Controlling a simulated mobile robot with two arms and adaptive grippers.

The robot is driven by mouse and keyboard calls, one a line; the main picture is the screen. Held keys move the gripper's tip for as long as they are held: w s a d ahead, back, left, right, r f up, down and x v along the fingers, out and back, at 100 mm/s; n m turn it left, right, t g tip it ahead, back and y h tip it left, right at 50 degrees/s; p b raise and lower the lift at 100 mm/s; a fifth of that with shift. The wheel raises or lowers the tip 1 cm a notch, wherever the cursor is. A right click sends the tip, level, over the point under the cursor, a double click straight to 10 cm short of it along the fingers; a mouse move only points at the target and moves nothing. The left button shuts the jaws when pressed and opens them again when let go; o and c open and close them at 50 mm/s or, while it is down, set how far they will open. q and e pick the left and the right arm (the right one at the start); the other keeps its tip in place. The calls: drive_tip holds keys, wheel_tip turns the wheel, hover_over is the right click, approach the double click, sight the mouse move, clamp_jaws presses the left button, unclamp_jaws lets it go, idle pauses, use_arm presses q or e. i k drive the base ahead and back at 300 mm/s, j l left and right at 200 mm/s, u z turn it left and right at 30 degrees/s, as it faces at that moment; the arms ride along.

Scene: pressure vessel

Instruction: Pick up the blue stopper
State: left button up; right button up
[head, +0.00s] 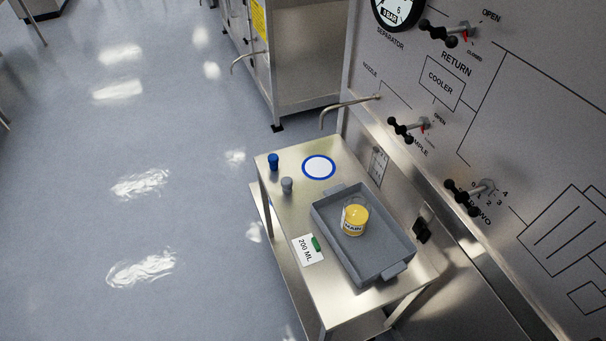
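The blue stopper (273,161) stands upright near the far left corner of the small steel table (335,311). A grey stopper (287,185) stands just in front of it, slightly to the right, with a small gap between them. Neither of my grippers shows in the head view, so I cannot see whether they are open or shut. Nothing is touching the blue stopper.
A grey tray (326,216) holds a jar of yellow content (355,219) labelled MAIN. A blue-ringed white disc (319,167) lies under a bent nozzle (345,104). A 200 ML card (306,250) with a green item lies nearby. A panel with valves (455,100) stands right. Floor left is clear.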

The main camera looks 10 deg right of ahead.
sight(273, 158)
drive_tip(key=i+j+z, duration=0.2)
drive_tip(key=j+z, duration=0.2)
drive_tip(key=i+j+z, duration=0.1)
drive_tip(key=j+z, duration=0.2)
drive_tip(key=z, duration=0.15)
drive_tip(key=i+j+z, duration=0.1)
drive_tip(key=j+z, duration=0.3)
drive_tip(key=i+j+z, duration=0.1)
drive_tip(key=z, duration=0.15)
drive_tip(key=j, duration=0.1)
